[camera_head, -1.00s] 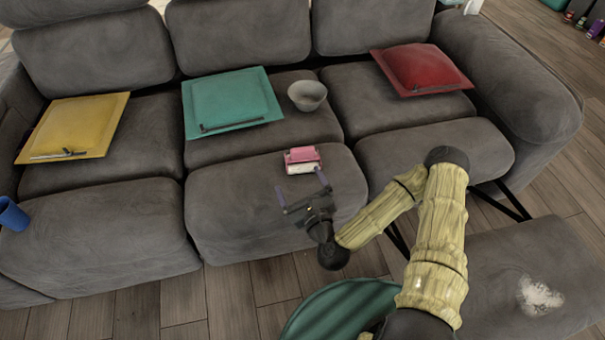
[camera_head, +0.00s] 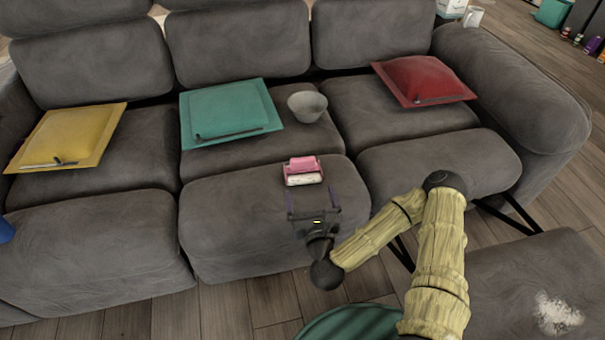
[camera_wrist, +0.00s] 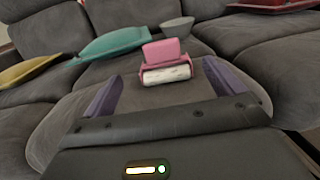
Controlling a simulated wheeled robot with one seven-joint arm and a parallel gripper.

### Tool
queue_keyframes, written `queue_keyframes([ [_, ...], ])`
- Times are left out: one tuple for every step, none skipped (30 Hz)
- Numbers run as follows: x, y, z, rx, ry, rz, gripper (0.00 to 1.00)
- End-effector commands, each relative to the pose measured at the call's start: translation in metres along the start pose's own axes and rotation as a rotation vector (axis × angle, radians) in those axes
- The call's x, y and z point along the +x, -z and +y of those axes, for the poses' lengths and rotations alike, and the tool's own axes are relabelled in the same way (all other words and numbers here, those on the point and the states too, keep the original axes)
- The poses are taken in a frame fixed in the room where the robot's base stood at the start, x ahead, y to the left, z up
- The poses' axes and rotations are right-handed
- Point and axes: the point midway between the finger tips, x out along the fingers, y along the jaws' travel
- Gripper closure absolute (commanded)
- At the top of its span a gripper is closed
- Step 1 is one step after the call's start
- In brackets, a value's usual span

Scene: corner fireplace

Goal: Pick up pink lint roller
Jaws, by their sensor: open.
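The pink lint roller (camera_head: 303,165) lies on the middle seat of the grey sofa, its pink handle part behind and its white roll toward me. It also shows in the wrist view (camera_wrist: 165,55), ahead of the fingers and roughly centred between them. My gripper (camera_head: 312,196) is open and empty, with its two purple fingers spread, just in front of the lint roller. The fingers do not touch it in either view. In the wrist view, my gripper (camera_wrist: 162,92) points at the roller's white side.
A grey bowl (camera_head: 307,107) stands behind the roller. A teal cushion (camera_head: 230,112), a yellow cushion (camera_head: 70,137) and a red cushion (camera_head: 422,79) lie on the seats of the sofa (camera_head: 235,225). The seat around the roller is clear.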

Motion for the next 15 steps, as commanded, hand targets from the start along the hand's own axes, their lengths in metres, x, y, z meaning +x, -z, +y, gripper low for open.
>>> queue_keyframes([
  [0.004, 0.002, 0.0, -0.004, -0.001, -0.005, 0.06],
  [0.005, 0.002, 0.0, -0.002, 0.0, -0.005, 0.06],
  [0.007, 0.001, 0.0, -0.003, 0.001, -0.006, 0.06],
  [0.011, 0.001, 0.0, -0.002, 0.003, -0.007, 0.06],
  [0.018, 0.001, 0.0, -0.002, 0.004, -0.008, 0.06],
  [0.025, 0.001, -0.001, -0.003, 0.005, -0.007, 0.06],
  [0.031, 0.0, -0.001, -0.002, 0.006, -0.008, 0.06],
  [0.036, 0.0, -0.001, -0.001, 0.005, -0.006, 0.06],
  [0.043, 0.001, -0.001, -0.003, 0.005, -0.007, 0.06],
  [0.048, 0.001, -0.001, -0.002, 0.005, -0.007, 0.06],
  [0.054, 0.001, -0.001, -0.002, 0.005, -0.006, 0.06],
  [0.061, 0.0, -0.001, -0.001, 0.006, -0.007, 0.06],
  [0.066, 0.001, -0.001, -0.002, 0.005, -0.006, 0.06],
  [0.071, 0.001, -0.001, -0.002, 0.005, -0.006, 0.06],
  [0.078, 0.001, -0.001, -0.001, 0.005, -0.007, 0.06],
])
